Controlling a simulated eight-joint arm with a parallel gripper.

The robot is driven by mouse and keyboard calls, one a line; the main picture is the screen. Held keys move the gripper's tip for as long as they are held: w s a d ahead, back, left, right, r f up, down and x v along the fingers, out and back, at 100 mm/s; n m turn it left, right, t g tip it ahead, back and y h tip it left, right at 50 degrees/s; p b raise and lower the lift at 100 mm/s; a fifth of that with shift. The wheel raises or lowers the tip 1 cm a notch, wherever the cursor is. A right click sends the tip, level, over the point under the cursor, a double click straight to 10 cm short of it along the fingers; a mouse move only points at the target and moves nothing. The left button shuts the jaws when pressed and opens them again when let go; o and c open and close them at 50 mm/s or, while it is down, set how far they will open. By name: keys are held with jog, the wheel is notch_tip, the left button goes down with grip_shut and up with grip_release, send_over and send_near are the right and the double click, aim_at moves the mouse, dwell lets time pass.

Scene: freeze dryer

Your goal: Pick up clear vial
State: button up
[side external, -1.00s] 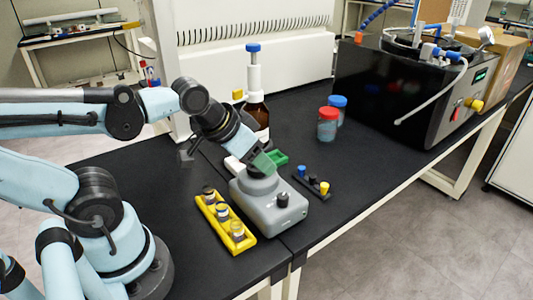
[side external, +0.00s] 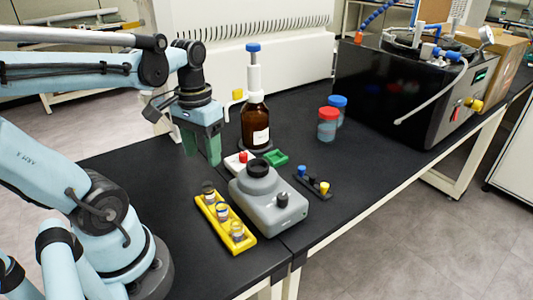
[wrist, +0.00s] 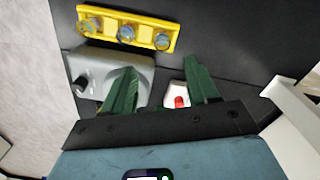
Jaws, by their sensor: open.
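A yellow rack (side external: 215,222) on the black bench holds three small glass vials in a row: a far one with a dark top (side external: 208,190), a middle one (side external: 222,211) and a near one (side external: 237,231). The wrist view shows the same rack (wrist: 142,27) at the top, with vials at its left (wrist: 89,26), middle (wrist: 126,34) and right (wrist: 162,41). I cannot tell which is meant by clear. My gripper (side external: 203,160) points down, open and empty, above the bench beyond the rack. Its green fingers (wrist: 160,72) are apart and touch no vial.
A grey mixer (side external: 265,205) stands right beside the rack. Behind it are a white device with a red knob (side external: 236,161), a green tray (side external: 275,158) and a brown dispenser bottle (side external: 255,122). A small black rack (side external: 313,182) and red- and blue-capped jars (side external: 327,128) stand farther right.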

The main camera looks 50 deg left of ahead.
aim_at(208, 186)
jog(key=shift+f, duration=3.05)
jog(key=shift+a+f, duration=0.2)
jog(key=shift+f, duration=2.45)
jog(key=shift+c, duration=0.2)
grip_shut()
